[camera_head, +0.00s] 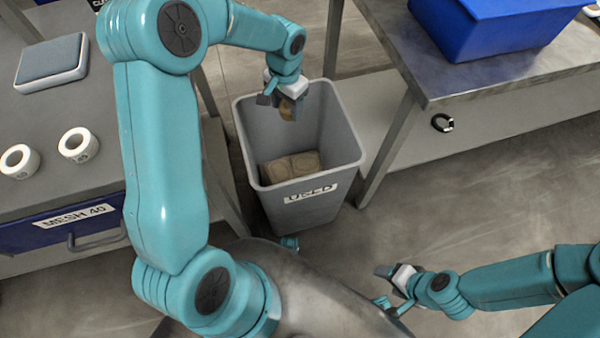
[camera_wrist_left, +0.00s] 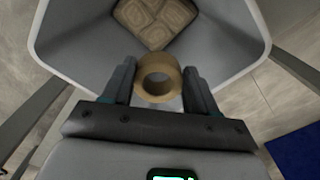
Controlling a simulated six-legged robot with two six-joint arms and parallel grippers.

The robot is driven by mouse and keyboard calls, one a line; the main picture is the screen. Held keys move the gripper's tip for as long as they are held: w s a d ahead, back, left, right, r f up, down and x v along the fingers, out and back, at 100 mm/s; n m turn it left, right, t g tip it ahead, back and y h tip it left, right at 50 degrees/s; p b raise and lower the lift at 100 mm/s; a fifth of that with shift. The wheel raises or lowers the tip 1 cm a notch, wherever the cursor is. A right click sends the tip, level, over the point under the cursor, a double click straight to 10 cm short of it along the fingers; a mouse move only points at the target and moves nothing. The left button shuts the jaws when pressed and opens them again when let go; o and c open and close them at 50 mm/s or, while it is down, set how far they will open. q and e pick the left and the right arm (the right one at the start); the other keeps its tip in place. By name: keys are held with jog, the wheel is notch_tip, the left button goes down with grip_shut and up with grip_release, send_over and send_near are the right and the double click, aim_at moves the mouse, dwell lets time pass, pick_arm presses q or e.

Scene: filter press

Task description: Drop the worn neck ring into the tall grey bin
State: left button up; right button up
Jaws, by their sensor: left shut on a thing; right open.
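The worn neck ring (camera_wrist_left: 158,78) is a tan ring. My left gripper (camera_wrist_left: 158,84) is shut on it, with a finger on each side, and it also shows in the head view (camera_head: 286,110). The tall grey bin (camera_head: 345,135), labelled USED, stands open on the floor. The ring is over the bin's mouth, near its back rim in the head view. A tan patterned piece (camera_head: 290,166) lies at the bottom of the bin. My right gripper (camera_head: 386,286) is open and empty above the floor at the lower right.
A bench at the left bears two white rings (camera_head: 77,145) and a grey device (camera_head: 52,62), with a blue MESH 40 drawer (camera_head: 75,215) below. A metal table (camera_head: 450,80) at the right holds a blue crate (camera_head: 485,30). A black and white ring (camera_head: 442,123) lies beneath it.

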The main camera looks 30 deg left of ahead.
aim_at(288, 119)
pick_arm(q)
notch_tip(288, 119, down, 6)
jog(key=b, duration=0.4)
jog(key=shift+r, duration=0.15)
jog(key=shift+r, duration=0.1)
jog(key=o, duration=1.1)
jog(key=shift+o, duration=0.2)
notch_tip(288, 119, up, 16)
jog(key=p, duration=0.4)
jog(key=shift+r, duration=0.15)
jog(key=shift+s, duration=0.1)
